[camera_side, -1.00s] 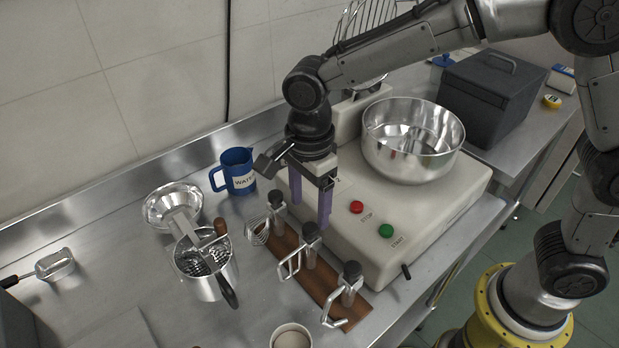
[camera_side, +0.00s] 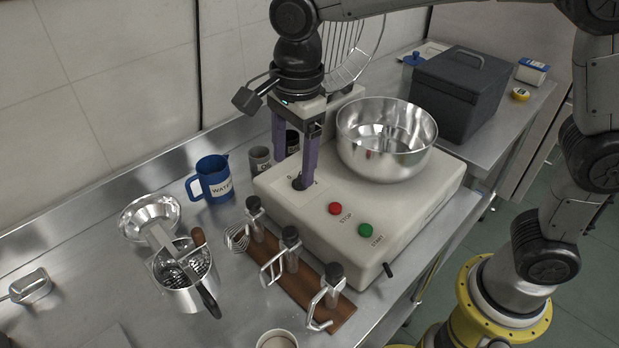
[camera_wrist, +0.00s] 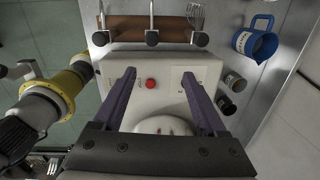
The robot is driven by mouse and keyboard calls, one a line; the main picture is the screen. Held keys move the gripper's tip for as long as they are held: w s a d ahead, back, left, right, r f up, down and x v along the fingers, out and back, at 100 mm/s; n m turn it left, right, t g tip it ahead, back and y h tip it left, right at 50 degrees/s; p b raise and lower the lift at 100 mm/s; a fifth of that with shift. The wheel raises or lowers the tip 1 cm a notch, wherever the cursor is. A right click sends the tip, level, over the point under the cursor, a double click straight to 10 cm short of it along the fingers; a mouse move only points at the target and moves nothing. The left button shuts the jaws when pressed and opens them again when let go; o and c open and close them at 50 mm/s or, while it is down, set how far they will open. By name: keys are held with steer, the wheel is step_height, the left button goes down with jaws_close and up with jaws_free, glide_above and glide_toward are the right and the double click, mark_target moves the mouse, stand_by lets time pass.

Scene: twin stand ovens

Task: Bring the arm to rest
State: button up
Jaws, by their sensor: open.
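My gripper (camera_side: 294,150) is open and empty, with its two purple fingers pointing down. In the side view it hangs above the left part of the mixer base (camera_side: 400,220), in front of the bowl as seen from the left. In the wrist view the fingers (camera_wrist: 158,100) stand wide apart with nothing between them, and the mixer's top face with the red stop button (camera_wrist: 151,84) shows between and beyond them. I cannot tell the exact height of the fingertips above the base.
A steel bowl (camera_side: 385,140) sits on the mixer, with a wire guard (camera_side: 345,50) behind it. A rack (camera_side: 285,270) with several mixing tools lies in front. A blue jug (camera_side: 212,182), small cups (camera_side: 260,160) and a food mill (camera_side: 185,285) stand left. A dark box (camera_side: 460,90) is at right.

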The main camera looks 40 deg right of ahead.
steer(key=s+d+r+n+t, duration=0.1)
steer(key=s+d+r+t, duration=0.1)
steer(key=s+d+r, duration=0.4)
steer(key=s+d+r+n+t, duration=0.1)
steer(key=s+d+n, duration=0.1)
steer(key=s+d, duration=0.5)
steer(key=s+d+f+n+t, duration=0.1)
steer(key=s+d+f+n, duration=0.4)
steer(key=n, duration=1)
steer(key=shift+s+d+f+n+t, duration=0.15)
steer(key=shift+s+f+n+t, duration=0.25)
steer(key=shift+s+f, duration=0.35)
